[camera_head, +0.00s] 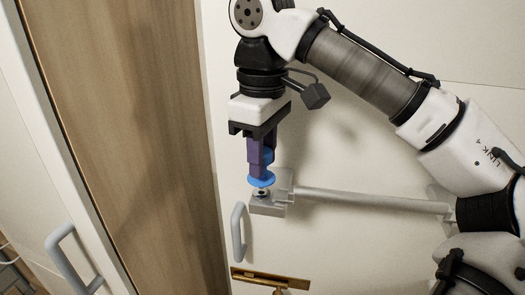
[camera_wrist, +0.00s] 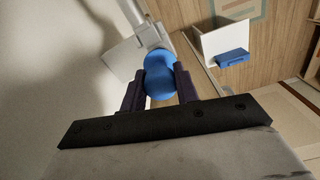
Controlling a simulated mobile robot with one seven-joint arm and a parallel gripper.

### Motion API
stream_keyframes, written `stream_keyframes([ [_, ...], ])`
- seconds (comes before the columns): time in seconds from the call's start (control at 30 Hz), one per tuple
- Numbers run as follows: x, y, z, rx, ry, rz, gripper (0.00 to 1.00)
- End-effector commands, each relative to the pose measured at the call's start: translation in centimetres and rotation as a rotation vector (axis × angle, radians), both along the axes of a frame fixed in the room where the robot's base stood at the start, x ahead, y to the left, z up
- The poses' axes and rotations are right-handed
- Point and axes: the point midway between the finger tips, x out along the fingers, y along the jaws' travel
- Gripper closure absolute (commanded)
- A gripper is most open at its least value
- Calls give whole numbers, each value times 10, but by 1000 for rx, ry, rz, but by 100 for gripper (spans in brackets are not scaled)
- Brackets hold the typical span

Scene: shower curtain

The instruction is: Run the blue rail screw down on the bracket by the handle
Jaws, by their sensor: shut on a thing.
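The blue rail screw (camera_head: 263,179) stands upright over the bracket (camera_head: 268,207), a grey block on the wall at the end of a rail. Its rounded blue head shows in the wrist view (camera_wrist: 159,76). My gripper (camera_head: 261,160) points down from above, and its purple fingers are shut on the screw's handle. In the wrist view the two fingers (camera_wrist: 160,88) sit on either side of the blue head. The screw's lower end is at a dark round hole on the bracket's top; I cannot tell how deep it sits.
A grey rail (camera_head: 370,200) runs right from the bracket. A grey handle (camera_head: 239,231) is just left of and below it. A brass fitting (camera_head: 270,278) is lower down. In the wrist view, a white holder with a blue block (camera_wrist: 232,57) is at the upper right.

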Motion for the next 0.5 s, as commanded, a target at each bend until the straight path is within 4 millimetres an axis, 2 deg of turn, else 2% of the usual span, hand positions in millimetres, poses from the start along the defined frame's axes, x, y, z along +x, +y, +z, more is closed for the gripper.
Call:
stream_keyframes([
  [0.5, 0, 0, -14, 0, 1, 1, 97],
])
